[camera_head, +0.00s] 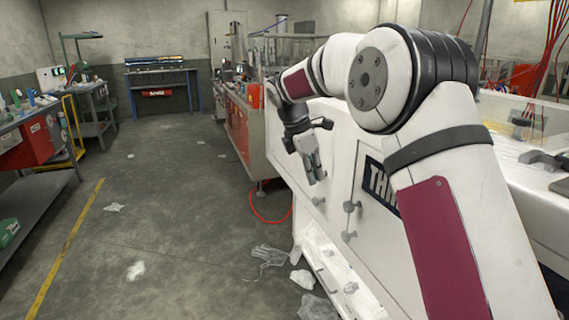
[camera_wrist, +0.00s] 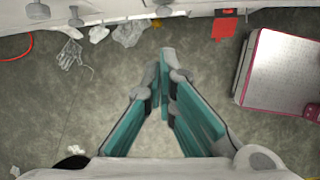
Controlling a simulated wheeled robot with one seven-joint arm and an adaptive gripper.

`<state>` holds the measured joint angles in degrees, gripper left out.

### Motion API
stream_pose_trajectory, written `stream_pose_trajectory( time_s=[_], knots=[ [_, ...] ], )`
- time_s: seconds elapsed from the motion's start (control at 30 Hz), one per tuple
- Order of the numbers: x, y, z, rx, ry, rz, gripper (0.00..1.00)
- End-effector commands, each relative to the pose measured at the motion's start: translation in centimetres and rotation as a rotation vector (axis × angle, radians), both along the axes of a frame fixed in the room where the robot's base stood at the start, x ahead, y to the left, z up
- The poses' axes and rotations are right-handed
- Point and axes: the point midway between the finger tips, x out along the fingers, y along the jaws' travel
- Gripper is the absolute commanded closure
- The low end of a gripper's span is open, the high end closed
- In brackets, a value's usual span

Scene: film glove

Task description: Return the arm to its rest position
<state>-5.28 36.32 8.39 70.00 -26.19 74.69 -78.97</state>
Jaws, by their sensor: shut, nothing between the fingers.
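My arm reaches out from the right of the head view and bends down at its far end. My gripper (camera_head: 319,177) hangs in front of the white machine cabinet (camera_head: 335,150), fingers pointing down. In the wrist view my gripper (camera_wrist: 166,60) shows its teal-sided fingers brought together at the tips with nothing between them. Below the fingers is grey floor. A clear film glove (camera_head: 270,254) lies on the floor near the cabinet's base. The glove also shows at the upper left of the wrist view (camera_wrist: 72,54), apart from my gripper.
Crumpled scraps (camera_head: 303,279) lie beside the cabinet's base. A red hose (camera_head: 268,218) loops on the floor. A red workbench cabinet (camera_head: 30,143) stands at left. The floor between is mostly open, with a yellow line (camera_head: 66,245).

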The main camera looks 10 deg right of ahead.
Motion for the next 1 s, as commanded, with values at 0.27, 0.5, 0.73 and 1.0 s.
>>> stream_pose_trajectory(
  time_s=[0.27, 0.5, 0.73, 1.0],
  knots=[
    [-9.4, -1.5, 8.9, 0.097, -0.159, -0.314, 1.00],
    [-19.1, -2.7, 13.6, 0.205, -0.283, -0.626, 1.00],
    [-28.7, -3.5, 15.5, 0.327, -0.386, -0.940, 1.00],
    [-39.5, -3.7, 14.8, 0.493, -0.472, -1.317, 1.00]
  ],
)
